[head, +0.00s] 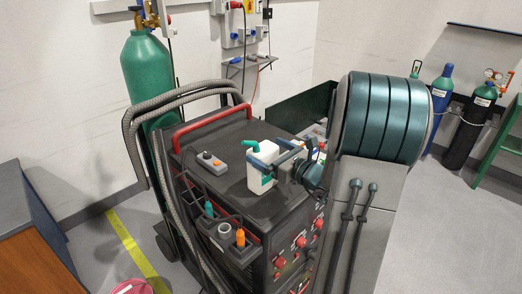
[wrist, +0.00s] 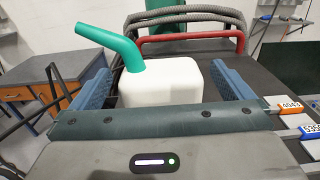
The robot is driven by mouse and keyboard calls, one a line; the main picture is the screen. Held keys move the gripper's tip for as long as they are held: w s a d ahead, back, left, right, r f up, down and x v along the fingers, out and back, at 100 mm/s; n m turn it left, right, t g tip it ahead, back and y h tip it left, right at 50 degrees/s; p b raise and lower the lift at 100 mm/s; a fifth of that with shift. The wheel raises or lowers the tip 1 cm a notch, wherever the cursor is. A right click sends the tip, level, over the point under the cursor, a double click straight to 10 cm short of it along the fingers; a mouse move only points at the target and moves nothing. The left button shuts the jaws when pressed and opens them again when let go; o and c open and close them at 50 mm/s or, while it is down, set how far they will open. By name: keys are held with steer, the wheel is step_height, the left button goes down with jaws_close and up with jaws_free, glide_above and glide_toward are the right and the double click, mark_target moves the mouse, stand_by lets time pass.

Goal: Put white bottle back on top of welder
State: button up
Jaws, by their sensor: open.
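The white bottle (head: 262,166) with a green bent spout stands upright on the dark top of the welder (head: 228,183), near its right side. My gripper (head: 277,151) is at the bottle with its blue fingers open, one on either side of it. In the wrist view the bottle (wrist: 160,84) sits between the two fingers of my gripper (wrist: 165,88), with a visible gap on the right. The left finger is close to the bottle; whether it touches is unclear. The bottle's lower part is hidden in the wrist view by my gripper's body.
A small grey box with an orange button (head: 210,162) lies on the welder top left of the bottle. A red handle (head: 211,125) and grey hoses (head: 180,98) run along the back. A green gas cylinder (head: 148,75) stands behind. A wooden cabinet (head: 35,245) is at left.

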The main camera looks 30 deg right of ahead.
steer(key=b+v, duration=0.1)
steer(key=v, duration=0.7)
stand_by(1.2)
